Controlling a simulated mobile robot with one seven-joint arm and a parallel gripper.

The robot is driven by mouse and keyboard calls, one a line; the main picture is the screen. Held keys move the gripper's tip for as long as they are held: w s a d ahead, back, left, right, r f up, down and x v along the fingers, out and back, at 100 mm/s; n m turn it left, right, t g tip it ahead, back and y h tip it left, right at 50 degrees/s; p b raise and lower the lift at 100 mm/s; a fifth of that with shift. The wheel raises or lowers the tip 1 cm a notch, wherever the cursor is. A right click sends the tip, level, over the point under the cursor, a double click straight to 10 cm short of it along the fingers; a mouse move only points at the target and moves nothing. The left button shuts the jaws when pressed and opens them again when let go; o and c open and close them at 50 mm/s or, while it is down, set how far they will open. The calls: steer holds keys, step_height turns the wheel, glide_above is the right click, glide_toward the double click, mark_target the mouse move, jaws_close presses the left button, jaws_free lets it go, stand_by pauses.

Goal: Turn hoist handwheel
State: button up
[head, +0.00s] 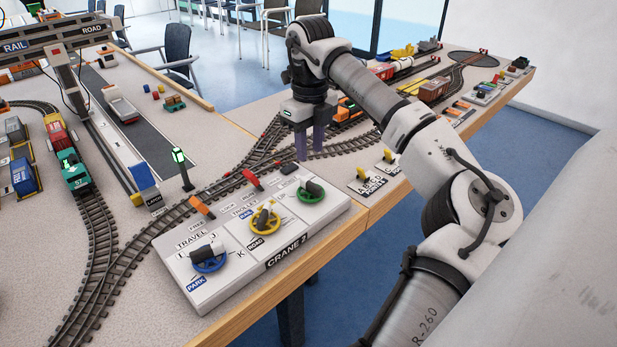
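A small green-lit post (181,168) stands behind the box's left part. Curved track (238,180) runs behind the box. Smaller switch panels (366,179) lie to the right. A gantry crane (62,45) and a teal locomotive (75,172) are at left.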

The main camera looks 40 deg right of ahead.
mark_target(310, 182)
step_height(310, 182, down, 9)
steer(key=shift+f, duration=0.1)
stand_by(0.3)
jaws_close()
